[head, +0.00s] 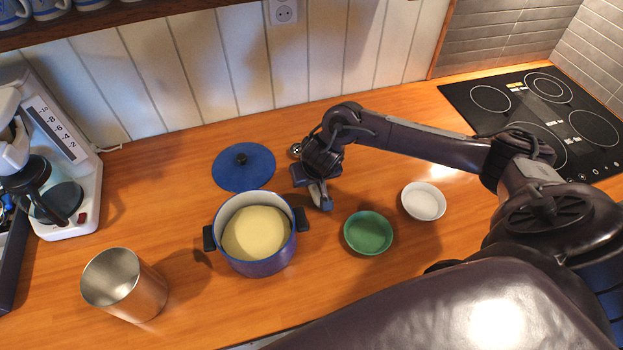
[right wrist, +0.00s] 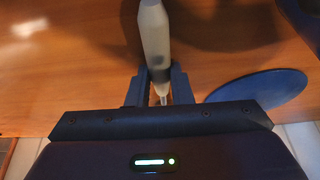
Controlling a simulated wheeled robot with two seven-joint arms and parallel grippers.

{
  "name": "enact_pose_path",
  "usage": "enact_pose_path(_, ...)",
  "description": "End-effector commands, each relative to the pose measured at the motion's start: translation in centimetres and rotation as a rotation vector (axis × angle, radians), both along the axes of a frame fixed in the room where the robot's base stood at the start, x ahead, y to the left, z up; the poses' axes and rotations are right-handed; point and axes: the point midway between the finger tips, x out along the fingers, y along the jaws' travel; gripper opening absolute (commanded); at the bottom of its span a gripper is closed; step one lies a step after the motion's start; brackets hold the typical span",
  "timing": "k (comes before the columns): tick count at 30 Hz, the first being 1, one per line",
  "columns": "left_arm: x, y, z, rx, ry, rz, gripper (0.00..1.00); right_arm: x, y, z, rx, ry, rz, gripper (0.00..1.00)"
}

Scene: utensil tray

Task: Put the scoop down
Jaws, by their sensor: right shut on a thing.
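My right gripper (head: 316,188) is between the blue pot and the green bowl in the head view, a little behind them. It is shut on a pale grey, elongated thing, which I take to be the scoop (head: 322,198). In the right wrist view the scoop (right wrist: 155,35) sits between the two dark fingers (right wrist: 160,85) and runs off the top edge, so its far end is cut off. Whether it touches the counter I cannot tell. My left gripper is not in view.
The blue pot (head: 258,266) holds a pale yellow mass. Its blue lid (head: 244,168) lies behind it. The green bowl (head: 368,233) and a white bowl (head: 424,201) stand to the right. A metal canister (head: 124,286) and a coffee maker (head: 60,190) are left. A black hob (head: 545,115) is back right.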

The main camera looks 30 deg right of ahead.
Motion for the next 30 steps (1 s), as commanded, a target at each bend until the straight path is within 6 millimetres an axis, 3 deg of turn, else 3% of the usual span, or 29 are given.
enact_pose_path(10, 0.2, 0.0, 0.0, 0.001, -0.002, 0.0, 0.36, 0.0, 0.0, -0.3, 0.002, -0.001, -0.002, 0.0)
enact_pose_path(11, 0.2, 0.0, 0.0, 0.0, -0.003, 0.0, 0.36, 0.1, 0.0, -0.3, 0.002, -0.001, -0.002, 0.22)
enact_pose_path(15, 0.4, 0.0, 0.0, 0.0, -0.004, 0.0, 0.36, 0.1, 0.0, -0.2, 0.001, -0.001, -0.001, 0.4)
enact_pose_path(23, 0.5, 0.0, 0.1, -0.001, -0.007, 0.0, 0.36, 0.1, 0.0, -0.1, 0.0, -0.001, -0.001, 0.41)
enact_pose_path(30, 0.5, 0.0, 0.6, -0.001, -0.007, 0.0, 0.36, -0.9, 0.2, 2.9, 0.001, -0.004, 0.002, 0.41)
